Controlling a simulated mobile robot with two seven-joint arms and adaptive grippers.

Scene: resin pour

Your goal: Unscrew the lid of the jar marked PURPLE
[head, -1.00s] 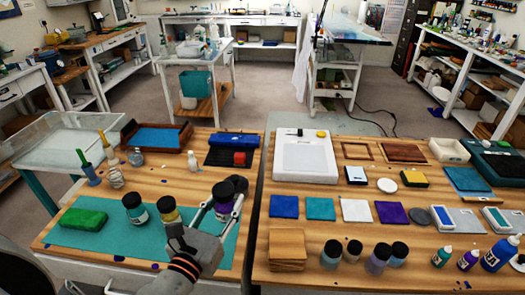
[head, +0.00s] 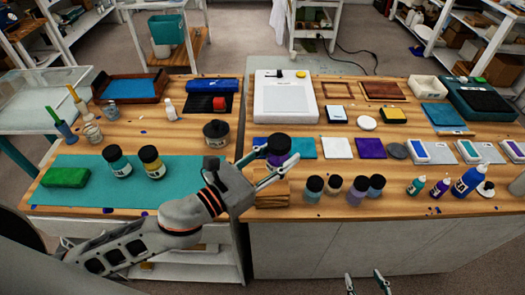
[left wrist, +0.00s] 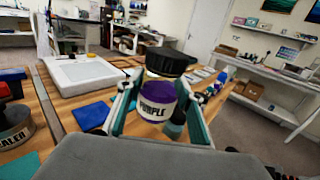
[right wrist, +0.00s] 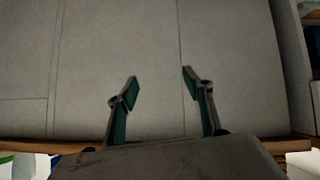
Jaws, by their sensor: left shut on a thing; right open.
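The jar marked PURPLE (left wrist: 156,108) is upright between the fingers of my left gripper (left wrist: 158,108), its label facing the left wrist camera. Its black lid (left wrist: 170,64) is on top, above the fingers. In the head view my left gripper (head: 276,172) is shut on the jar and holds it above the wooden blocks, near the gap between the tables; the lid (head: 278,144) shows, the label does not. My right gripper (head: 367,284) is open and empty, low in front of the right table. In the right wrist view its fingers (right wrist: 160,80) face a grey cabinet front.
Two jars (head: 152,162) stand on the teal mat (head: 90,200). A dark-lidded SEALER jar (head: 217,134) stands behind my left wrist. Several black-lidded jars (head: 314,188) stand near the right table's front edge, right of the wooden blocks (head: 270,192). The space before the cabinet is clear.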

